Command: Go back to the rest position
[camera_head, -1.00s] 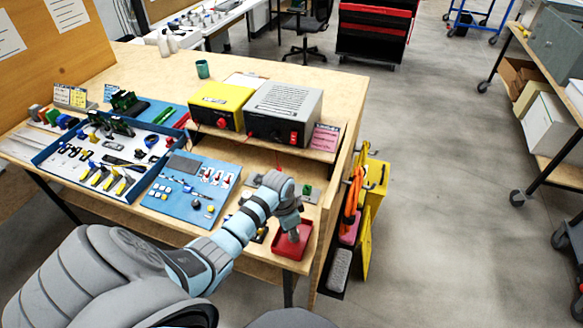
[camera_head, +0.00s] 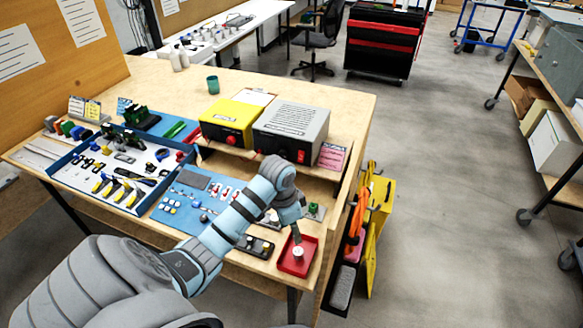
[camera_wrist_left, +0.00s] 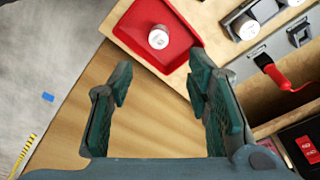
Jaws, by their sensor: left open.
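My left gripper (camera_head: 297,238) is above the red tray (camera_head: 290,268) at the bench's front right corner. In the left wrist view its two dark green fingers (camera_wrist_left: 158,95) stand wide apart with nothing between them. A small white round part (camera_head: 298,251) lies in the red tray. The part also shows in the left wrist view (camera_wrist_left: 158,38), inside the tray (camera_wrist_left: 178,52) beyond the fingertips and apart from them. My right gripper is not in view.
The yellow box (camera_head: 228,120) and grey box (camera_head: 290,130) stand on the bench shelf. A blue tray (camera_head: 118,205) with tools and a blue mat (camera_head: 182,222) lie left. An orange cable (camera_head: 359,212) hangs at the bench's right side. Open floor (camera_head: 440,200) lies right.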

